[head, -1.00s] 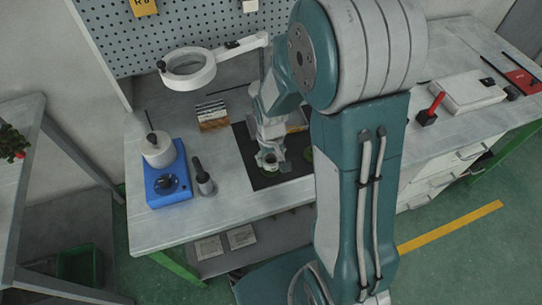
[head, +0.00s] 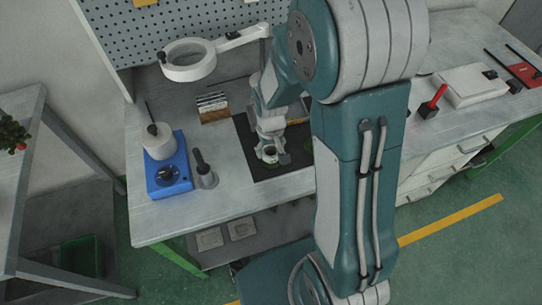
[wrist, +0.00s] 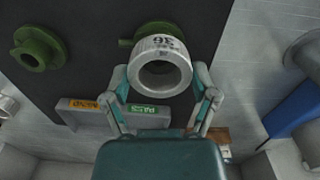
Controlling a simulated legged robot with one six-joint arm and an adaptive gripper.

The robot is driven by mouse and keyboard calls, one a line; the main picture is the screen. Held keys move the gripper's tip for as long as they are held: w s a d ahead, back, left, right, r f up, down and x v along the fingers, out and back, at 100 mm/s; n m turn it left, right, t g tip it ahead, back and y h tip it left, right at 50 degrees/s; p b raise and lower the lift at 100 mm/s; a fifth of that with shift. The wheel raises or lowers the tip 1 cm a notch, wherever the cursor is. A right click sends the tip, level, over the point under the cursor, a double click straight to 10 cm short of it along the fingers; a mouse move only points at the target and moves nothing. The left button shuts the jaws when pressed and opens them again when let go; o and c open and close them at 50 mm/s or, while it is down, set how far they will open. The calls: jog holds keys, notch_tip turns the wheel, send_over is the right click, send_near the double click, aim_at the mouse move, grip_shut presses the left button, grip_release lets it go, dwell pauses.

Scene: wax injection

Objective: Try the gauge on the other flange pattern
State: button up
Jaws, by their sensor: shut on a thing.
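My gripper (wrist: 160,78) is shut on a grey ring gauge (wrist: 160,49) marked 36, one finger on each side of it. The ring's open bore faces the wrist camera. A green flange pattern (wrist: 150,30) shows partly behind the ring; the ring hides the rest, and I cannot tell whether they touch. A second green flange pattern (wrist: 38,48), with a round hub, sits apart at the left on the dark mat (wrist: 90,75). In the head view my gripper (head: 270,148) holds the ring (head: 269,155) low over the mat.
A grey tray (wrist: 85,117) with orange and green labels lies near my gripper. A magnifier lamp (head: 188,62) overhangs the bench. My arm hides part of the bench.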

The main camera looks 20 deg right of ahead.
jog(key=shift+f, duration=0.65)
dwell(1.9)
jog(key=shift+r, duration=2.75)
jog(key=shift+a, duration=0.1)
